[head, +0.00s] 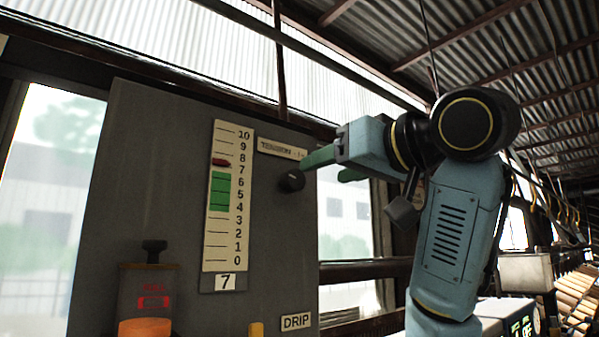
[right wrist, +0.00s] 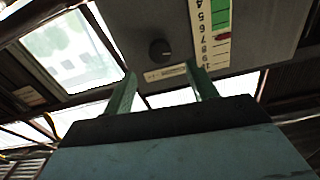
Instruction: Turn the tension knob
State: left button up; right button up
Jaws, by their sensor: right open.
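The tension knob (head: 291,181) is small, round and black, on the grey panel below the label plate reading "TENSION" (head: 282,148). It also shows in the right wrist view (right wrist: 160,50), ahead of and between the fingertips. My right gripper (head: 322,172) has green fingers spread open. In the right wrist view the gripper (right wrist: 160,70) is empty, its tips apart from the knob. The white scale (head: 223,240) runs 0 to 10, with a green band (head: 220,192) at about 4 to 7. The red pointer (head: 221,162) sits above the band, near 8. My left gripper is out of view.
A dark box with a red display (head: 150,290) and an orange part (head: 145,327) stand lower left. A "DRIP" label (head: 296,321) is low on the panel. Windows flank the panel.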

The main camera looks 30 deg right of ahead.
aim_at(298, 180)
jog(key=w, duration=0.2)
jog(key=w+p, duration=0.1)
jog(key=w, duration=0.2)
jog(key=w+p, duration=0.1)
jog(key=w, duration=0.1)
jog(key=shift+w+a, duration=0.2)
jog(key=shift+a, duration=0.05)
jog(key=shift+w+a, duration=0.1)
jog(key=shift+w, duration=0.35)
jog(key=c, duration=1)
